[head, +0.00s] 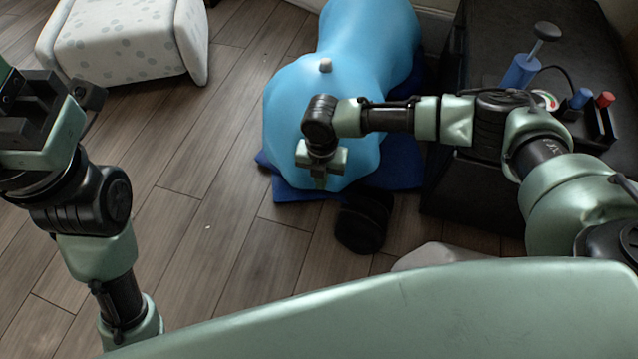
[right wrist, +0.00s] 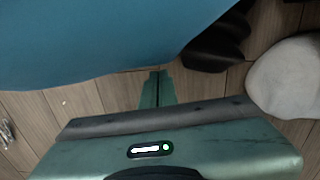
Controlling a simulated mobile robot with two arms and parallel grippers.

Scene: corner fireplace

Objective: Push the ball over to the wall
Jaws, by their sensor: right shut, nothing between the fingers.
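My right gripper (head: 319,183) is shut and empty, pointing down in front of the ball's near end. Its closed fingers also show in the right wrist view (right wrist: 158,78), with floor around the tips. I cannot tell whether it touches the ball. My left gripper (head: 32,110) is at the left edge, away from the ball; its fingers are unclear.
A black bench or box (head: 475,185) stands right of the ball, with a blue pump (head: 520,72) and red and blue handled items on top. A black rounded object (head: 362,222) and a pale one (head: 436,256) lie nearby. A white spotted seat (head: 125,45) stands upper left. Floor left is clear.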

